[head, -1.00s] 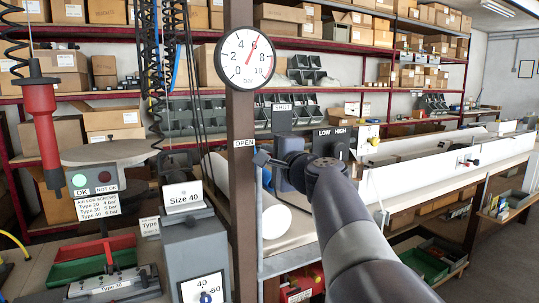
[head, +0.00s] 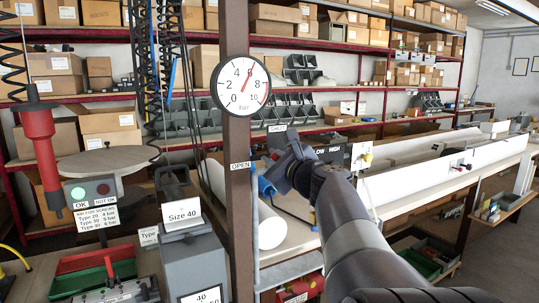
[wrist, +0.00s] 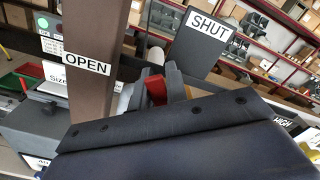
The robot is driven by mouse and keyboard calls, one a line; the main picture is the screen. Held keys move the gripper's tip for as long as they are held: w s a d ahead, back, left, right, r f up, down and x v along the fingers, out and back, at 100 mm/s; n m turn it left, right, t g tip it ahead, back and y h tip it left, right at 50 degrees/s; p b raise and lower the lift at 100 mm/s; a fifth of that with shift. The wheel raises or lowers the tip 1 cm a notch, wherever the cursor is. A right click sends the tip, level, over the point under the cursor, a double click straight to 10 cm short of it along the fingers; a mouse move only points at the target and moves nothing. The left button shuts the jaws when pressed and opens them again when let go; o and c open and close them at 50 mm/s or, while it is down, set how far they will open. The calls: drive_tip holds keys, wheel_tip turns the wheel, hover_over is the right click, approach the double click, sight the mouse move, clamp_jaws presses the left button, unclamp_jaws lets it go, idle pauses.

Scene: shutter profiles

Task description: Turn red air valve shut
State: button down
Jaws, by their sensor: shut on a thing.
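The red valve handle (wrist: 156,91) shows in the wrist view between the two dark fingers of my gripper (wrist: 152,88). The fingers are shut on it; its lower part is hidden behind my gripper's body. An OPEN label (wrist: 87,63) is on the brown post to the left, and a SHUT label (wrist: 209,35) is on a dark plate to the right. In the head view my gripper (head: 273,178) is just right of the post, and I cannot make out the handle there. The SHUT label (head: 277,128) is above my gripper, the OPEN label (head: 240,166) to its left.
The pressure gauge (head: 241,80) on the brown post (head: 238,205) reads about 6 bar. A LOW/HIGH box (head: 332,153) stands right of my gripper. A grey Size 40 unit (head: 190,250) and a test stand with a lit green OK lamp (head: 78,193) are left.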

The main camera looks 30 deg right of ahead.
drive_tip(key=shift+d+r+m+p, duration=0.2)
drive_tip(key=shift+d+m+p, duration=0.35)
drive_tip(key=shift+m+p, duration=0.5)
drive_tip(key=shift+d+r+m+p, duration=0.15)
drive_tip(key=shift+d+m+p, duration=0.45)
drive_tip(key=shift+m, duration=0.8)
drive_tip(key=shift+d+r+m+p, duration=0.2)
drive_tip(key=shift+d+m+p, duration=0.3)
drive_tip(key=shift+m+p, duration=0.6)
drive_tip(key=shift+m, duration=0.25)
drive_tip(key=c, duration=1.4)
unclamp_jaws()
drive_tip(key=s+b, duration=0.1)
drive_tip(key=s, duration=0.9)
drive_tip(key=shift+s+d, duration=0.2)
drive_tip(key=shift+s, duration=0.2)
drive_tip(key=shift+w, duration=0.1)
